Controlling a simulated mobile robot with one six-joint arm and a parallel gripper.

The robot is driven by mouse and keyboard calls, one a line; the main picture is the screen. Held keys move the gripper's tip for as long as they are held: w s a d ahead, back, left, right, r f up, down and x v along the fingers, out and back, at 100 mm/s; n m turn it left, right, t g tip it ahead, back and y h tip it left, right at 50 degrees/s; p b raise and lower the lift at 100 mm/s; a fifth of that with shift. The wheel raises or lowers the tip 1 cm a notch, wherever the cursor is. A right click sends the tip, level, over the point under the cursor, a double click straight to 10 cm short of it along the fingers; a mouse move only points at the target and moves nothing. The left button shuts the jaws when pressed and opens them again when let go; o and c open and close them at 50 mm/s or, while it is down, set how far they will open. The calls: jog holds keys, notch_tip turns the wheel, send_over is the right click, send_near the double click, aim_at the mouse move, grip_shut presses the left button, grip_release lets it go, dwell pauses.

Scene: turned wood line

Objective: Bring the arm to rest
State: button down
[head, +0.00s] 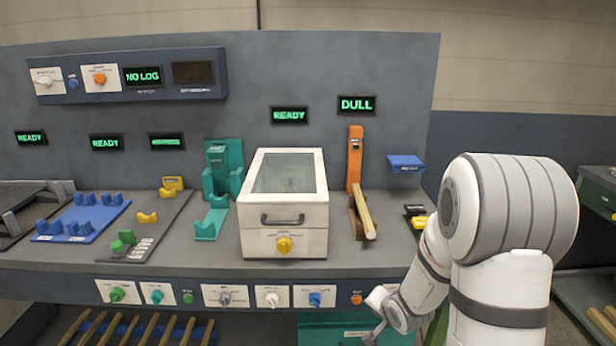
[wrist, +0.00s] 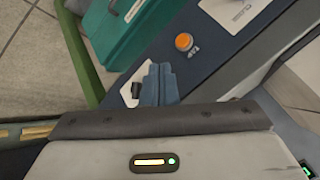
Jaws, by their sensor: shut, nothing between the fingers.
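My gripper (wrist: 158,82) shows in the wrist view as two blue-grey fingers side by side, shut with nothing between them. It is over the dark blue front panel (wrist: 215,65) of the bench, near an orange button (wrist: 183,41). I cannot tell whether the fingers touch the panel. In the head view my white arm is folded at the right, with its wrist low in front of the bench's front edge. The fingertips are hard to make out there.
A white lidded box (head: 283,245) stands mid-bench. A wooden piece (head: 364,212) leans in an orange-backed holder (head: 355,160). Front knobs include a blue one (head: 315,299). A teal bin (wrist: 125,35) is below the bench. Another bench (head: 597,190) stands at the right.

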jog(key=s+r+n+g+h, duration=0.2)
jog(key=s+r+n, duration=0.1)
jog(key=s+r, duration=0.7)
jog(key=s+a+r+n+g, duration=0.1)
jog(key=s+r+n, duration=0.1)
jog(key=s+r, duration=0.2)
jog(key=s+a+r+n+g+y, duration=0.1)
jog(key=s+a+r+n+g, duration=0.1)
jog(key=s, duration=0.8)
jog(key=shift+s+a+r+n+p, duration=0.25)
jog(key=shift+r+n+p, duration=0.3)
jog(key=shift+r, duration=0.35)
